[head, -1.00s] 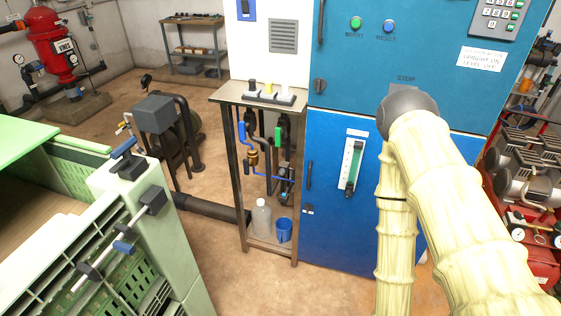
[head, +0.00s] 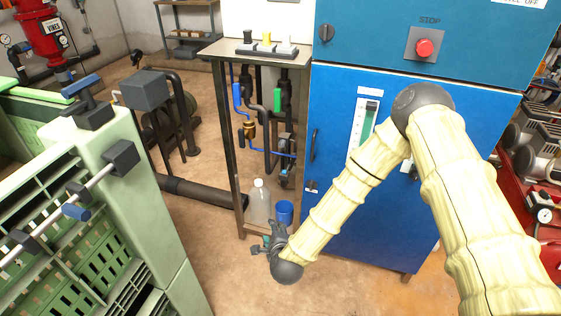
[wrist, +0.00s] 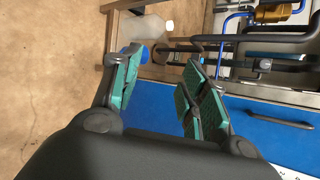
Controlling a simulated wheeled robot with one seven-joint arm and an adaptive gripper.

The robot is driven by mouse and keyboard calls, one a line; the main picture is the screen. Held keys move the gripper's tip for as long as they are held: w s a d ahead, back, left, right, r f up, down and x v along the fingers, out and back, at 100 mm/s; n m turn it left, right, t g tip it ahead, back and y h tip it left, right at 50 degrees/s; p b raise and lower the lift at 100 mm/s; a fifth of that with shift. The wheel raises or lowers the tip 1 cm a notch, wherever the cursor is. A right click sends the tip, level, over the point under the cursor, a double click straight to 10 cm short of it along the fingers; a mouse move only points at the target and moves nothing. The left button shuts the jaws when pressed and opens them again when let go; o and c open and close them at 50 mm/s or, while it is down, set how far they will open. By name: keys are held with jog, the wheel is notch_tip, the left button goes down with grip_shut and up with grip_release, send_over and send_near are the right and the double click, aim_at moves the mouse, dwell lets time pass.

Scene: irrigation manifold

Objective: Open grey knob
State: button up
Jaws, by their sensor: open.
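My gripper (head: 262,246) is low, in front of the stand's foot and well below the knobs. In the wrist view my gripper (wrist: 162,65) is open with teal pads apart and nothing between them. The knobs do not show clearly there.
The metal stand (head: 227,150) holds pipes, a blue valve handle (head: 237,95) and a green one (head: 277,97). A clear bottle (head: 260,203) and blue cup (head: 285,212) stand on its lower shelf. The blue cabinet (head: 335,215) is right, green crates (head: 60,235) left.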

jog(key=w+a+r+m+t+h+b, duration=0.25)
jog(key=w+r+m+t+b, duration=0.2)
jog(key=w+m, duration=0.55)
jog(key=m+t+h+b, duration=0.1)
jog(key=m+h+b, duration=0.55)
jog(key=m, duration=0.65)
send_near(282, 145)
jog(key=shift+y, duration=0.5)
jog(key=x, duration=0.8)
jog(key=shift+w+d+r, duration=0.1)
jog(key=shift+w+d, duration=0.15)
jog(key=shift+w, duration=0.05)
grip_shut()
